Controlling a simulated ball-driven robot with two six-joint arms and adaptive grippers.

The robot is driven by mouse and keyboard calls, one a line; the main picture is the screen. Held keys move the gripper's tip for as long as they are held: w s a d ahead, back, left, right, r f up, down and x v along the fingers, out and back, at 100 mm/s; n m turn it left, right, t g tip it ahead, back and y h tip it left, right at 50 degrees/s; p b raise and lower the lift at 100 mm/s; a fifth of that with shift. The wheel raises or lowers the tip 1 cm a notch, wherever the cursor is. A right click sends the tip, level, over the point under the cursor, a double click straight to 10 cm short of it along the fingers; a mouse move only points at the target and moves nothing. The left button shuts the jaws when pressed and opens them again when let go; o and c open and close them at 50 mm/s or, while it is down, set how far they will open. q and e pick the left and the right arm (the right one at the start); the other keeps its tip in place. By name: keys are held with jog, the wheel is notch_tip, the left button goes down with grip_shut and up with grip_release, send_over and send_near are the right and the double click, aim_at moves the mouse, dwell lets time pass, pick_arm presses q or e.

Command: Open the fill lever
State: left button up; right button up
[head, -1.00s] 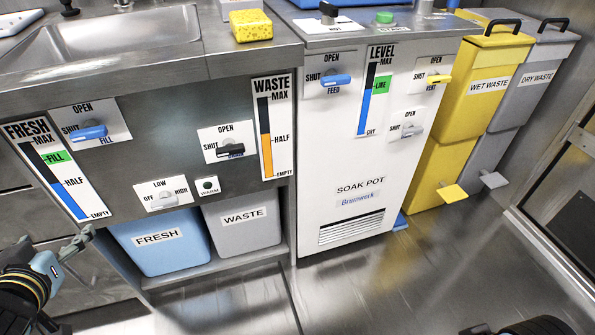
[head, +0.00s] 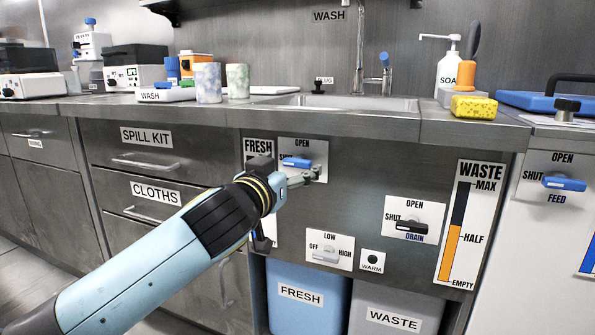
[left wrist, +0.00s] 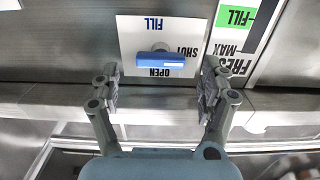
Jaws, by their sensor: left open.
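The fill lever (head: 297,162) is a blue handle on a white plate marked OPEN and SHUT, on the sink cabinet front. It lies horizontal. My right gripper is not in view.
The FRESH gauge (left wrist: 234,30) is beside the plate, partly hidden in the head view. The black drain lever (head: 411,227) and grey heat knob (head: 325,256) are on the same panel. FRESH (head: 300,300) and WASTE (head: 395,312) bins stand below. The counter edge (head: 380,130) juts above.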

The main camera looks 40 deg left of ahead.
aim_at(299, 162)
pick_arm(q)
jog(key=shift+x, duration=1.2)
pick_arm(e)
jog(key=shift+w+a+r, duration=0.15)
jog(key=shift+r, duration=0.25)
pick_arm(q)
jog(key=c, duration=1.2)
jog(key=shift+a+r, duration=0.1)
jog(key=m+p, duration=0.2)
jog(key=m, duration=0.1)
jog(key=shift+r+p, duration=0.1)
jog(key=shift+p, duration=0.25)
jog(key=shift+f+m, duration=0.25)
jog(key=shift+m, duration=0.25)
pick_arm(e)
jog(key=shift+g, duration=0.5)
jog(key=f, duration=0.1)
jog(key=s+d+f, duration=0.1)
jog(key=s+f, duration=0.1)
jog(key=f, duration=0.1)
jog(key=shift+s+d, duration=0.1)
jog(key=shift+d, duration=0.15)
pick_arm(q)
jog(key=o, duration=1.2)
